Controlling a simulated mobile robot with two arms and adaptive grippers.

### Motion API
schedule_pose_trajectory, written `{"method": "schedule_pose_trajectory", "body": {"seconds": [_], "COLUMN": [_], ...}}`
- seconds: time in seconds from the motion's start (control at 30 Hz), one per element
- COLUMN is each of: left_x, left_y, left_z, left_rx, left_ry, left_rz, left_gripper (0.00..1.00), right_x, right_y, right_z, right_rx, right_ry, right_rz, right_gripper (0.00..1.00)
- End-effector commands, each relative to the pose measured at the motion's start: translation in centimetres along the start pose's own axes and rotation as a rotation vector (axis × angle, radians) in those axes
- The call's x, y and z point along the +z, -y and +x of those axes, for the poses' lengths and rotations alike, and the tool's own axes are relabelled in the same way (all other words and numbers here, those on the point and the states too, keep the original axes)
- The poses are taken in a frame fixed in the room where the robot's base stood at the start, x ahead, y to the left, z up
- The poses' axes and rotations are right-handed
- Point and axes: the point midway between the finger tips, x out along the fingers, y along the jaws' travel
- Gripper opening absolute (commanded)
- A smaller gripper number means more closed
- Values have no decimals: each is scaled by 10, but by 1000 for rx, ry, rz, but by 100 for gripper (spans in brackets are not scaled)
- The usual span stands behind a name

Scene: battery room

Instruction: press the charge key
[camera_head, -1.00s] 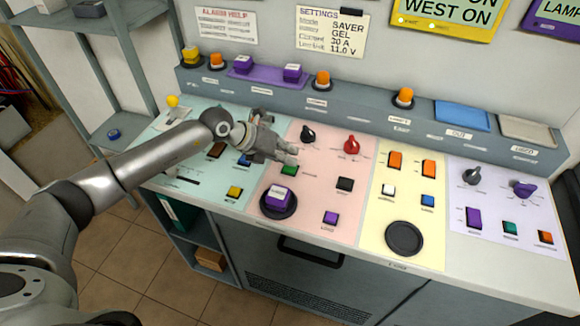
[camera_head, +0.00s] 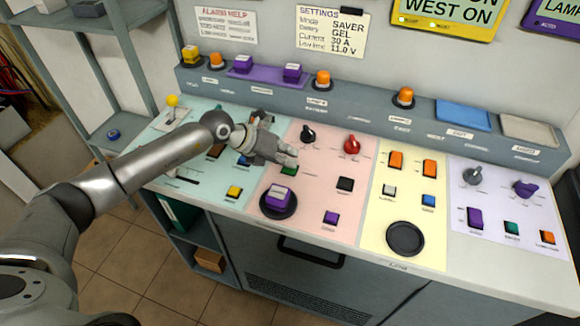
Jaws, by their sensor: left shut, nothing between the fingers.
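My left gripper (camera_head: 289,159) is shut and empty, reaching in from the left over the pink panel (camera_head: 326,214). Its fingertips are just above and behind a green key (camera_head: 289,171), partly covering it. I cannot tell whether they touch it. The key labels are too small to read, so I cannot tell which one is the charge key. My right gripper is not in view.
A purple block (camera_head: 279,196) sits on a round black pad in front of the gripper. A yellow panel (camera_head: 411,179) and a lilac panel with more keys and knobs lie to the right. A raised grey ledge (camera_head: 365,106) with orange buttons runs along the back.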

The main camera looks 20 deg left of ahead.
Motion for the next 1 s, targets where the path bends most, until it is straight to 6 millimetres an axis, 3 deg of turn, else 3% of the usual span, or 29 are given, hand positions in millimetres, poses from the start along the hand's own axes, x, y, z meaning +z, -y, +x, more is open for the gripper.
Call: {"method": "schedule_pose_trajectory", "body": {"seconds": [1.0], "left_x": [11], "left_y": [11], "left_z": [-16], "left_rx": [1], "left_ry": [-1], "left_rz": [0], "left_gripper": [0], "right_x": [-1], "right_y": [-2], "right_z": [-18], "right_rx": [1], "right_ry": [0], "right_rz": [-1], "right_gripper": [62]}}
